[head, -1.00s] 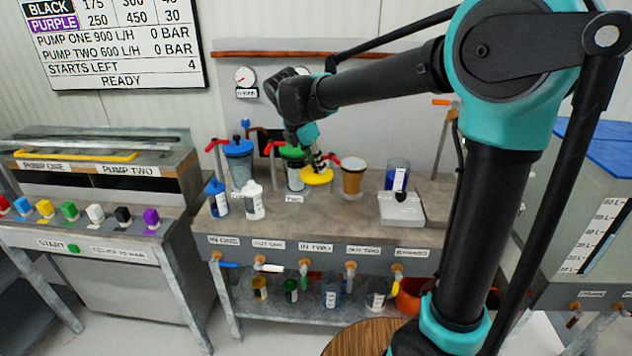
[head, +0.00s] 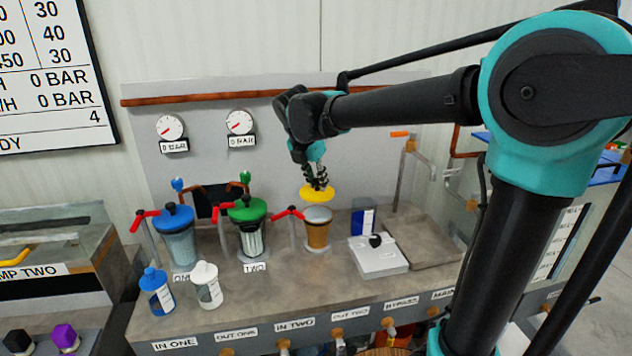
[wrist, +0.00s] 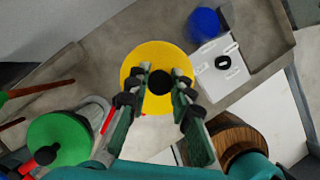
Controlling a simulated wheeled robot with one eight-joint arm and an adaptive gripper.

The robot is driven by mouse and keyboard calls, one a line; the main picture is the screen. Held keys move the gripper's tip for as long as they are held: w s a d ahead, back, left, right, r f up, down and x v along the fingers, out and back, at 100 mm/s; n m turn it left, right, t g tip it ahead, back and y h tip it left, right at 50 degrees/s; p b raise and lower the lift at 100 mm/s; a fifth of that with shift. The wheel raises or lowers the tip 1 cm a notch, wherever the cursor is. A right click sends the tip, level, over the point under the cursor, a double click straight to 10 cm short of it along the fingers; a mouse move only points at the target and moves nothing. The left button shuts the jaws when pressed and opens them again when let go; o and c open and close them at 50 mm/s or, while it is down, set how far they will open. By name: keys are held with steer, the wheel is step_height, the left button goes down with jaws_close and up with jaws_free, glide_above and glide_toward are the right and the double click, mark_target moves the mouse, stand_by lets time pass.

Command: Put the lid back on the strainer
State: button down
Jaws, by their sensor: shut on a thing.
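My gripper (head: 317,183) is shut on the yellow lid (head: 326,193), holding it level by its black knob. The lid is above the open strainer (head: 318,232), an amber cup with a pale rim on the bench, with a small gap between them in the head view. In the wrist view, the yellow lid (wrist: 133,68) sits between the fingertips (wrist: 160,80) and hides most of what lies under it. Whether the lid is exactly centred over the strainer I cannot tell.
Left of the strainer stand a green-lidded strainer (head: 249,232) and a blue-lidded one (head: 178,240), with red-handled valves between. A white scale (head: 378,258) and a dark blue container (head: 363,217) are to the right. Two bottles (head: 157,290) (head: 206,285) stand at the front left.

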steer(key=shift+d+f, duration=0.1)
steer(key=shift+f, duration=3.05)
steer(key=shift+f, duration=0.15)
steer(key=c, duration=0.8)
jaws_free()
steer(key=shift+r, duration=3.5)
